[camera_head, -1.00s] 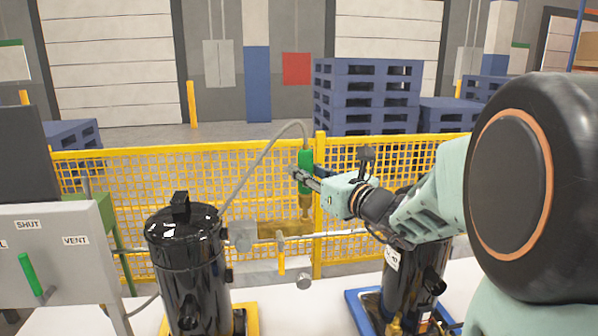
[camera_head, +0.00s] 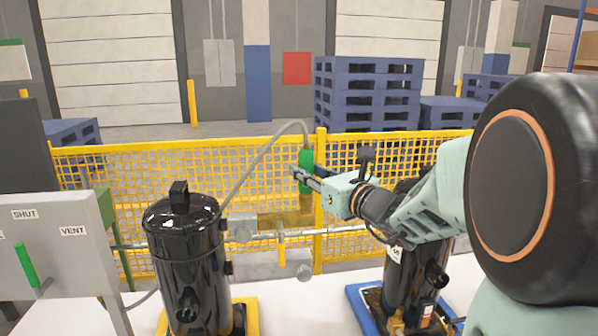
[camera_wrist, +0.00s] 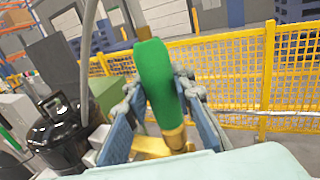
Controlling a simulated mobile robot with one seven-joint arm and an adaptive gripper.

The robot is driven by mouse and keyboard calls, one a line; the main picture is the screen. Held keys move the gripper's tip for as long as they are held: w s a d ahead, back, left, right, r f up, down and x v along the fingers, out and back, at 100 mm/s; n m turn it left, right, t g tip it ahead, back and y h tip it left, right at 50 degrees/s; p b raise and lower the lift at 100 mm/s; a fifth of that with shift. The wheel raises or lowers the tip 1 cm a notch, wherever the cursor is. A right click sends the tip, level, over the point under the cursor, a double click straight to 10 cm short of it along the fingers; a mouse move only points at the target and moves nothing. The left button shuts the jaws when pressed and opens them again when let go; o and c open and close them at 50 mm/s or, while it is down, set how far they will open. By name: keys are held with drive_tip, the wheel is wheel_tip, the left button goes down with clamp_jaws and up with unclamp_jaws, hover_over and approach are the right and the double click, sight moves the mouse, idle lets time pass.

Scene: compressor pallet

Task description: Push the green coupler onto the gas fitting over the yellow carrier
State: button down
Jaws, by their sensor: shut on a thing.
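The green coupler (camera_head: 306,175) is held upright, with a slight tilt, in my gripper (camera_head: 300,173) in front of the yellow fence. A grey hose runs from its top down to the left. In the wrist view the coupler (camera_wrist: 157,75) sits between my two fingers (camera_wrist: 158,92), with its brass end (camera_wrist: 175,138) pointing down. The yellow carrier (camera_head: 252,318) is at the bottom left, under a black compressor (camera_head: 187,265). The coupler is up and to the right of that compressor, apart from it. I cannot make out the gas fitting over the yellow carrier.
A second black compressor (camera_head: 413,285) stands on a blue carrier (camera_head: 362,305) below my arm. A grey panel (camera_head: 68,250) with a green lever is at the left. A horizontal pipe (camera_head: 345,232) runs between the compressors. Stacked blue pallets (camera_head: 368,95) stand behind the fence.

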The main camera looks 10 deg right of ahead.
drive_tip(key=shift+f, duration=0.25)
drive_tip(key=c, duration=1.6)
unclamp_jaws()
drive_tip(key=v, duration=0.7)
drive_tip(key=shift+s+d, duration=0.1)
drive_tip(key=shift+s, duration=0.15)
